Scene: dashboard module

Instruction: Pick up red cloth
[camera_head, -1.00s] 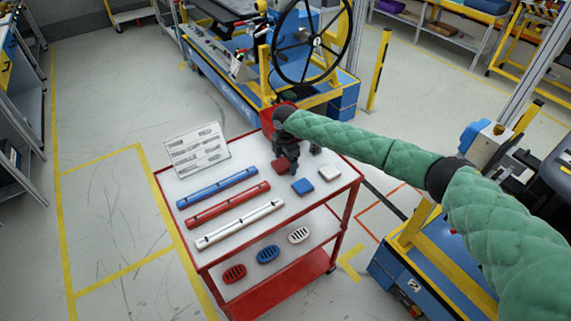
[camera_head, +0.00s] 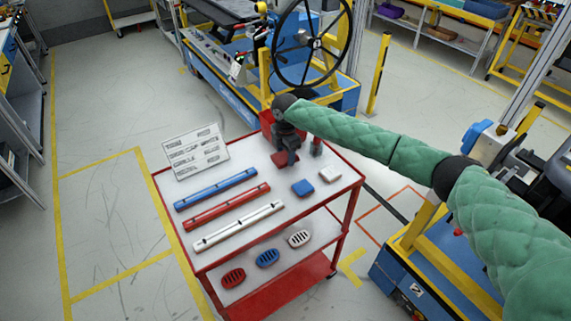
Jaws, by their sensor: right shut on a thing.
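The red cloth (camera_head: 279,161) is a small folded square at the back right of the cart's top (camera_head: 233,237). My right gripper (camera_head: 288,160) reaches in from the right and is shut on the red cloth. The gripper hides part of the cloth, and I cannot tell whether the cloth is clear of the surface. My left gripper is not in view.
A blue cloth (camera_head: 302,187) and a white cloth (camera_head: 329,174) lie just in front. Blue (camera_head: 215,188), red (camera_head: 227,206) and white (camera_head: 238,226) bars lie to the left. A sign (camera_head: 196,152) stands at the back left. A steering wheel (camera_head: 312,42) stands behind.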

